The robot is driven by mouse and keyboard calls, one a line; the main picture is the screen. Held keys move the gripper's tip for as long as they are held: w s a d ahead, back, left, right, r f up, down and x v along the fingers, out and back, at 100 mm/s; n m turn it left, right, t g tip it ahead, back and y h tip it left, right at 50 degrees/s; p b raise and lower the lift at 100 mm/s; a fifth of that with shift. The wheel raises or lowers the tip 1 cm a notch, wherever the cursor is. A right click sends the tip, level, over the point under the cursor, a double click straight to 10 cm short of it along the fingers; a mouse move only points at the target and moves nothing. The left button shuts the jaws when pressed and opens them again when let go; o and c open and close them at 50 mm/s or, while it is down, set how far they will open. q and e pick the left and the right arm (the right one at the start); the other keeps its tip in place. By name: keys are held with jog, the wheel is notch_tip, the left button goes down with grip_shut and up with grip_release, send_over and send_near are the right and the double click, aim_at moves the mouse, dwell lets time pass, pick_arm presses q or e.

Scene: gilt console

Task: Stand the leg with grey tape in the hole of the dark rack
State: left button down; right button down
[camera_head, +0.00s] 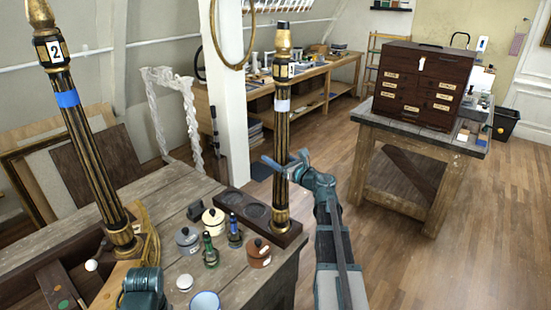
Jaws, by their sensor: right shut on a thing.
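The leg with grey tape (282,105) is a black and gold fluted column, standing about upright. Its gold foot is at the right end of the dark rack (222,203). Two round recesses of the rack show empty to the left of the foot. The foot hides the place under it, so I cannot tell whether it is inside a hole or just above. My right gripper (285,164) is shut on the leg's middle, below the tape. A teal part of my left arm shows at the bottom left; its fingertips are not clear.
Another leg with blue tape (68,99) and label 2 leans at the left. Pots, including a cream one (213,221), a grey one (188,240) and a brown one (259,254), and small bottles (210,250) crowd the bench before the rack. A white post stands behind.

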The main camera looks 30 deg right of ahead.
grip_release()
jog(key=s+d, duration=0.2)
jog(key=s, duration=1.1)
jog(key=shift+s+d, duration=0.3)
jog(key=shift+d, duration=0.05)
